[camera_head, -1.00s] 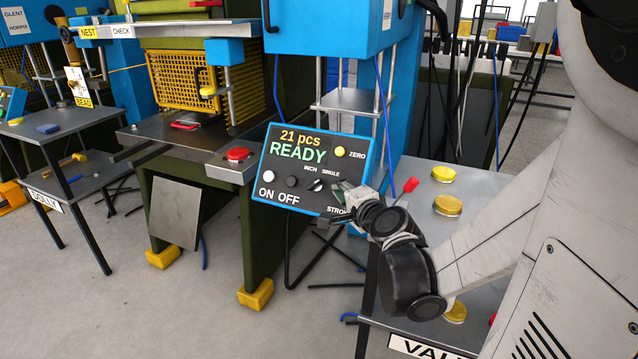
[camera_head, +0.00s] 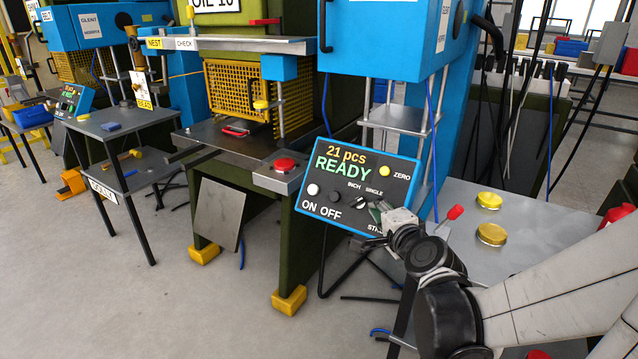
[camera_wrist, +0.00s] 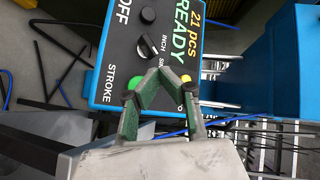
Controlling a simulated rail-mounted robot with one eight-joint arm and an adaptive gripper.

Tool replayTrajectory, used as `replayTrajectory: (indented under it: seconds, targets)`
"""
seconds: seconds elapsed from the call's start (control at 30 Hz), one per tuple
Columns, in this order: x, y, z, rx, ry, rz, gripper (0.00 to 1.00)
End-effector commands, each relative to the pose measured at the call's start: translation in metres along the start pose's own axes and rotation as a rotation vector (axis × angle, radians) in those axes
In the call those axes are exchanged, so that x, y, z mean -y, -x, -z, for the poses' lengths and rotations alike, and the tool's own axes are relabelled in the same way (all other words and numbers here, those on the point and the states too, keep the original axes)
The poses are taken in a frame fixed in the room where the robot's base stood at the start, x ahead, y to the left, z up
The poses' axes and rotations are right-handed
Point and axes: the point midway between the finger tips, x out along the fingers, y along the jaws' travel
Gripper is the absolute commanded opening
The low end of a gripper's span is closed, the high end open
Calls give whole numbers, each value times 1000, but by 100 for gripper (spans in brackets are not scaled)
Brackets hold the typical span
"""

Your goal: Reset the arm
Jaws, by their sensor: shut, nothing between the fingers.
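My gripper (camera_head: 372,228) is in front of the lower right part of the blue-framed control panel (camera_head: 336,215), near the STROKE label. In the wrist view my gripper (camera_wrist: 158,82) shows green-grey fingers with their tips together and nothing between them. The panel (camera_wrist: 118,62) reads "21 pcs READY" and carries a yellow ZERO button (camera_head: 384,171), a white ON button (camera_head: 313,189), a dark OFF button (camera_head: 336,194) and a rotary switch (camera_head: 357,201) marked INCH and SINGLE. A green button (camera_wrist: 111,83) shows beside STROKE, close to the fingertips. I cannot tell whether they touch the panel.
A grey table (camera_head: 540,228) with yellow round lids (camera_head: 491,234) stands right, partly behind my arm. The press with a yellow mesh guard (camera_head: 235,92) and a red button (camera_head: 285,163) is left of the panel. The floor (camera_head: 110,290) in front at left is clear.

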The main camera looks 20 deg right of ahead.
Motion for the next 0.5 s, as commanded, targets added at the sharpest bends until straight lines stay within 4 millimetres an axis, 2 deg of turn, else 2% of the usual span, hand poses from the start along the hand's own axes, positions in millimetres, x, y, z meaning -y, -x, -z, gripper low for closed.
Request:
replayTrajectory:
  seconds: [0.37,0.5]
  targets:
    - [0,0,0,1,1,0,0]
    - [8,3,-10,28,49,-17,0]
